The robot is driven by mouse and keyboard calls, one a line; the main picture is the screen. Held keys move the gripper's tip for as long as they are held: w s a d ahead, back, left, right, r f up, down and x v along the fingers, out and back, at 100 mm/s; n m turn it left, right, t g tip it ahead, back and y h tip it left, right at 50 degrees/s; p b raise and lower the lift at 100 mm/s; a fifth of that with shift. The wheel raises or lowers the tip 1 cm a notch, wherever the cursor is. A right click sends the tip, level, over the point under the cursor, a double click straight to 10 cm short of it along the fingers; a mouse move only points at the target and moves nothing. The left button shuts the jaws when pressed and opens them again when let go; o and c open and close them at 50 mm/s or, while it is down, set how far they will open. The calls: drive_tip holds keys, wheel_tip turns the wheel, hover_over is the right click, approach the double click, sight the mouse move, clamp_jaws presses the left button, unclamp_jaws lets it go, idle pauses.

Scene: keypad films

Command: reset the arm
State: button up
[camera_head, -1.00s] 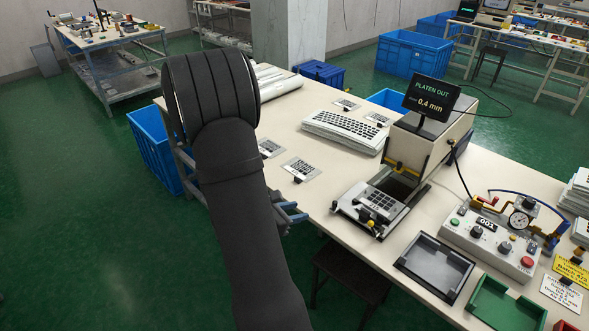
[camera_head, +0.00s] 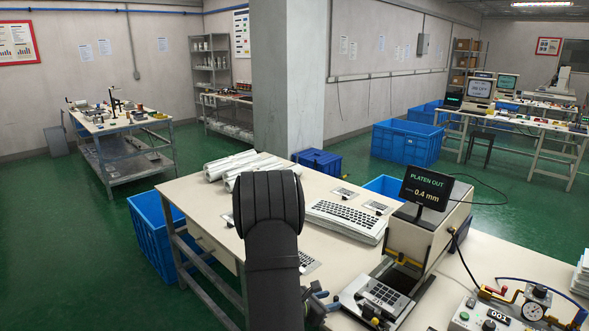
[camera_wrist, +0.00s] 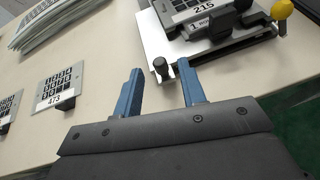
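My gripper (camera_wrist: 159,92) shows in the wrist view as two blue fingers spread apart with nothing between them. It is over the front edge of the cream table (camera_wrist: 105,45). The press platen (camera_wrist: 205,50), with a keypad plate marked 215 on it, lies just beyond and right of the fingers. In the head view my dark arm rises in front of the table, and the blue fingers (camera_head: 325,300) show partly beside it, left of the platen (camera_head: 375,300). The press (camera_head: 420,242) carries a screen (camera_head: 426,188) reading PLATEN OUT, 0.4 mm.
A keypad plate marked 473 (camera_wrist: 60,88) lies left of my gripper. A stack of keypad films (camera_head: 345,220) and white rolls (camera_head: 230,163) lie farther back. A control box with a gauge (camera_head: 533,312) stands right. A blue bin (camera_head: 158,232) is left of the table.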

sight(335, 300)
drive_tip(key=shift+x, duration=2)
drive_tip(key=v, duration=1.7)
drive_tip(key=x, duration=1.6)
drive_tip(key=shift+w+d+f, duration=0.15)
drive_tip(key=shift+d+f, duration=0.05)
drive_tip(key=shift+d, duration=0.15)
drive_tip(key=w+d, duration=0.3)
drive_tip(key=s+a, duration=0.2)
drive_tip(key=a, duration=0.1)
drive_tip(key=s+a, duration=0.1)
drive_tip(key=shift+s+a+r, duration=0.15)
drive_tip(key=shift+s+r, duration=0.15)
drive_tip(key=shift+s, duration=0.05)
drive_tip(key=v, duration=1.5)
drive_tip(key=shift+r, duration=0.2)
